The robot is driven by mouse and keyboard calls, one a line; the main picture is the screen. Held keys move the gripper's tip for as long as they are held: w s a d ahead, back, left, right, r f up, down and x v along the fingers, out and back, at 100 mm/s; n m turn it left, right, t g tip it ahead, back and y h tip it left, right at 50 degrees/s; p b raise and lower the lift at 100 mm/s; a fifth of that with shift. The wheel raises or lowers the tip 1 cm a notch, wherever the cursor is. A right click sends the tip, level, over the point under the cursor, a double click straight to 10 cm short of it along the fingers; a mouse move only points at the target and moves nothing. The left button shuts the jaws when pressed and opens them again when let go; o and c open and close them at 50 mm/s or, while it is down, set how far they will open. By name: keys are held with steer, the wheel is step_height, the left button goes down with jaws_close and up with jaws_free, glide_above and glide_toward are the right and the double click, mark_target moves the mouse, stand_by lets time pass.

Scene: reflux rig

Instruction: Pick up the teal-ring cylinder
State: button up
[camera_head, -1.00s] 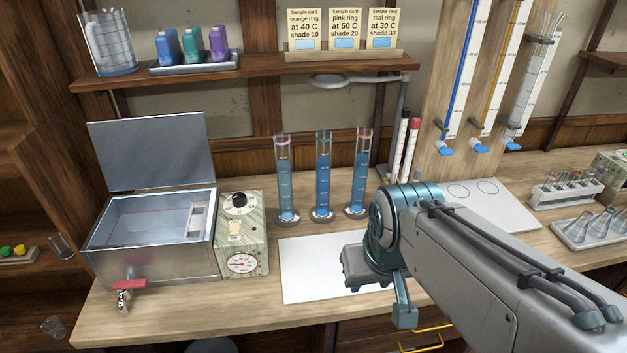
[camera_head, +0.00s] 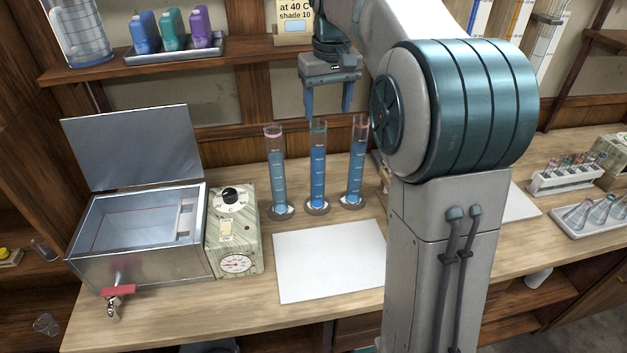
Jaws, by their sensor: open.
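The teal-ring cylinder (camera_head: 317,172) is the middle one of three tall, blue-filled measuring cylinders, upright on its round base on the bench. The pink-ring cylinder (camera_head: 277,175) stands to its left and the orange-ring cylinder (camera_head: 356,170) to its right. My gripper (camera_head: 329,113) is open and empty with its two fingers pointing down. Its left fingertip appears at the teal-ring cylinder's rim, and its right fingertip is near the orange-ring cylinder's top. I cannot tell from this view whether either touches or how far apart they are in depth.
A steel water bath (camera_head: 140,235) with raised lid and a dial box (camera_head: 233,230) stand left. A white mat (camera_head: 330,262) lies clear in front of the cylinders. The wall shelf (camera_head: 190,70) carries bottles and a sample card (camera_head: 294,20).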

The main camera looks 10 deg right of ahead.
glide_above(318, 138)
steer(key=w, duration=0.1)
steer(key=w+g, duration=0.1)
steer(key=shift+n, duration=0.4)
step_height(318, 138, down, 9)
steer(key=shift+d+r, duration=0.1)
steer(key=shift+d, duration=0.05)
steer(key=shift+d+f+p, duration=0.1)
steer(key=shift+f+p, duration=0.4)
steer(key=shift+f, duration=2.3)
jaws_close()
